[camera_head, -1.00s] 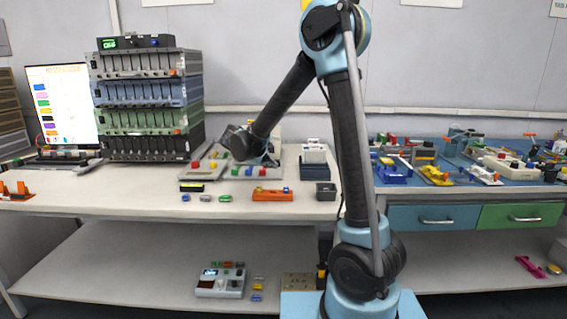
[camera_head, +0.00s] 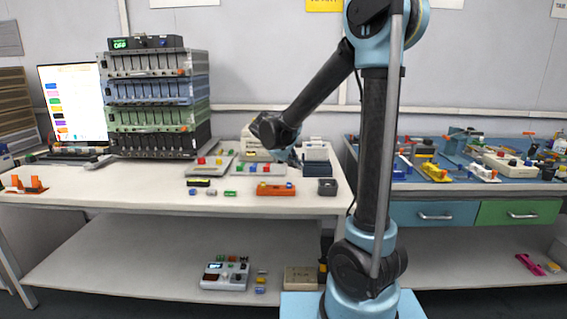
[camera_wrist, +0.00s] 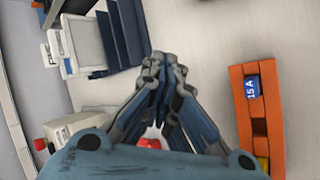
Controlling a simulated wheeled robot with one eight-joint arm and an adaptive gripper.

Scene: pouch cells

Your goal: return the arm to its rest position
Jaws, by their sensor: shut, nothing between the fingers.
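My gripper (camera_wrist: 160,75) shows in the wrist view with its fingers together and nothing between them. In the head view my arm reaches from the right and bends down to the left. The wrist end hangs over the white bench (camera_head: 130,200), above its back part, and my gripper is mostly hidden behind the wrist there. An orange holder (camera_head: 276,189) lies on the bench in front of the wrist; it also shows at the right of the wrist view (camera_wrist: 240,115), apart from the fingers.
A stack of cell racks (camera_head: 158,102) stands at the left, beside a bright screen (camera_head: 70,100). A dark blue rack (camera_head: 316,160) and a grey bin (camera_head: 327,187) are right of the wrist. A blue-topped bench (camera_head: 420,185) with several parts is at the right. Air above the bench is free.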

